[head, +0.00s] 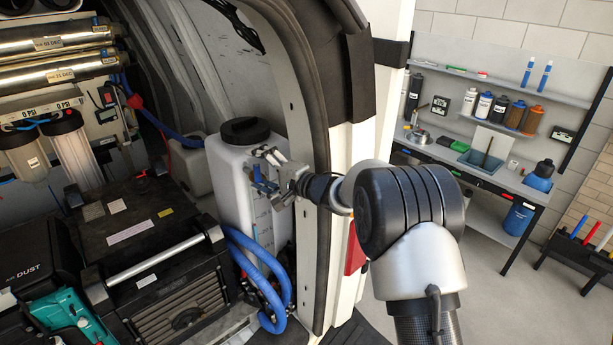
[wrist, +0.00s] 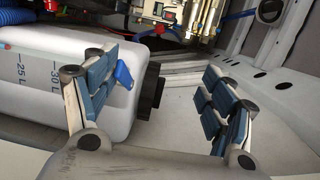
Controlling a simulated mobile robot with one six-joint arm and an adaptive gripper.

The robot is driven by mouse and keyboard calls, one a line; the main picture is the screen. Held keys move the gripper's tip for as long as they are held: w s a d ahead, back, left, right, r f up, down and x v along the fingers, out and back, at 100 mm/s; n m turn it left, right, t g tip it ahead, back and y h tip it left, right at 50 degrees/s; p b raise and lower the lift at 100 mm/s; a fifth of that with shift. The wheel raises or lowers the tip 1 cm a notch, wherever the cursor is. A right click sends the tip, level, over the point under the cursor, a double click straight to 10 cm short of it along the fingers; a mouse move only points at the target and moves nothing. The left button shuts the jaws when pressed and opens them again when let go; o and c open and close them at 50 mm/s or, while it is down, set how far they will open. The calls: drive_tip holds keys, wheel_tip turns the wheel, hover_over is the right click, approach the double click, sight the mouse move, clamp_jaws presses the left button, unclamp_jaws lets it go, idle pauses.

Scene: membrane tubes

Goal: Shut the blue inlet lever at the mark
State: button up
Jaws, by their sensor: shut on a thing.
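My gripper (wrist: 165,95) shows in the wrist view with its two fingers, lined with blue-grey pads, standing apart on the left and right. A bright blue tab (wrist: 124,75), which looks like the blue lever, sits against the inner side of the left finger; the finger hides part of it. I cannot see how it meets the right finger. In the head view my gripper (head: 265,178) is in front of the white tank, below its cap, and hides the spot it works at. I cannot make out the mark in either view.
The white tank (head: 232,190) with a black cap (head: 245,130) stands by the van's door frame (head: 315,120). Blue hoses (head: 262,280) curl below it. A black case (head: 150,235) and filter housings (head: 72,150) are at left. A workbench (head: 470,165) stands farther right.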

drive_tip(key=shift+s+d+r+t+p, duration=0.2)
drive_tip(key=shift+s+d+r, duration=0.1)
drive_tip(key=shift+d+r, duration=0.4)
drive_tip(key=shift+s+d+r+t+p, duration=0.1)
drive_tip(key=shift+s+d+r+p, duration=0.15)
drive_tip(key=shift+d+r, duration=0.4)
drive_tip(key=shift+c, duration=0.2)
drive_tip(key=v, duration=0.3)
drive_tip(key=shift+r, duration=0.25)
drive_tip(key=c, duration=0.7)
drive_tip(key=s+d+f, duration=0.1)
drive_tip(key=s+d, duration=0.3)
drive_tip(key=d, duration=0.4)
drive_tip(key=shift+s+d+p, duration=0.25)
drive_tip(key=shift+d+p, duration=0.05)
drive_tip(key=shift+d, duration=0.05)
drive_tip(key=shift+c, duration=0.5)
